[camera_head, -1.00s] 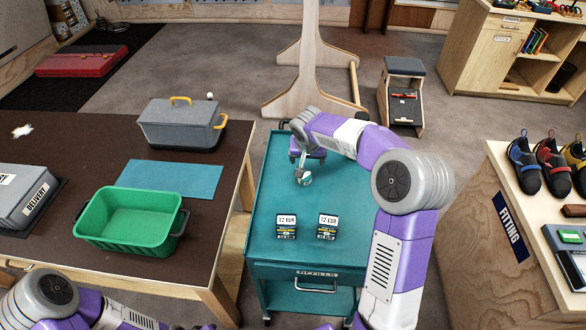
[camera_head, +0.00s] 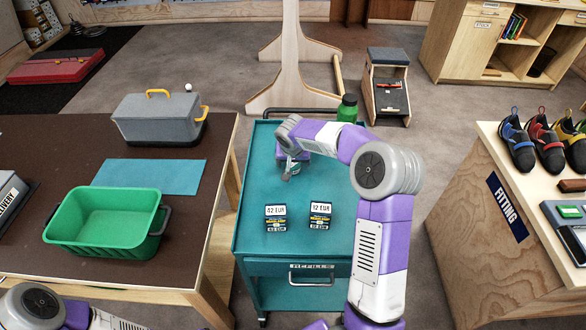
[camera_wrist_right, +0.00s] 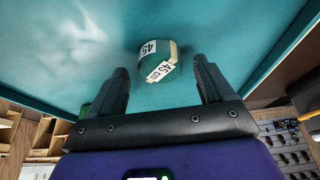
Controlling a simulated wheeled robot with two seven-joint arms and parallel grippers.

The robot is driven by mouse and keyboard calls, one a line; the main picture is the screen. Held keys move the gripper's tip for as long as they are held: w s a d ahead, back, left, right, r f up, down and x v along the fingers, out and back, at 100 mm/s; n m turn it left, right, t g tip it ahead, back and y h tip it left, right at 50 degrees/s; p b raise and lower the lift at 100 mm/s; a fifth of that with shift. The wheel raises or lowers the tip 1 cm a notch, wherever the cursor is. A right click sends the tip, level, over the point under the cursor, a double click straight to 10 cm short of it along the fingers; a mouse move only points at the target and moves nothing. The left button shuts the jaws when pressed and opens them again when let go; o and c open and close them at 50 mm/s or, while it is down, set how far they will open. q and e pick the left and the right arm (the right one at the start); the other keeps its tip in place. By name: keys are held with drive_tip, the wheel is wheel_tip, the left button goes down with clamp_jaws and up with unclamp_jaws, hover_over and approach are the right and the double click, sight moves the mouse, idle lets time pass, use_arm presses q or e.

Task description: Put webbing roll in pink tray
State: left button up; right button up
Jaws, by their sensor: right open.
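The webbing roll (camera_wrist_right: 158,68) is a green coil with white tags reading "45 cm". In the right wrist view it lies on the teal cart top, just ahead of and between my right fingers. My right gripper (camera_wrist_right: 162,78) is open, with a finger toward each side of the roll and no visible grip on it. In the head view my right gripper (camera_head: 287,172) is low over the cart's far left part and mostly hides the roll. No pink tray shows. My left arm shows at the lower left, its gripper out of view.
The teal cart (camera_head: 255,200) carries two price-tagged boxes (camera_head: 276,218) (camera_head: 320,215) and a green bottle (camera_head: 347,108). The brown table (camera_head: 75,165) at left holds a green crate (camera_head: 60,235), a grey toolbox (camera_head: 158,122) and a blue mat (camera_head: 152,173). Climbing shoes (camera_head: 546,140) stand at right.

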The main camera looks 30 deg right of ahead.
drive_tip(key=shift+w+d+f, duration=0.1)
drive_tip(key=shift+w+f, duration=0.15)
drive_tip(key=shift+f, duration=0.2)
drive_tip(key=shift+r, duration=0.15)
drive_tip(key=c, duration=1.2)
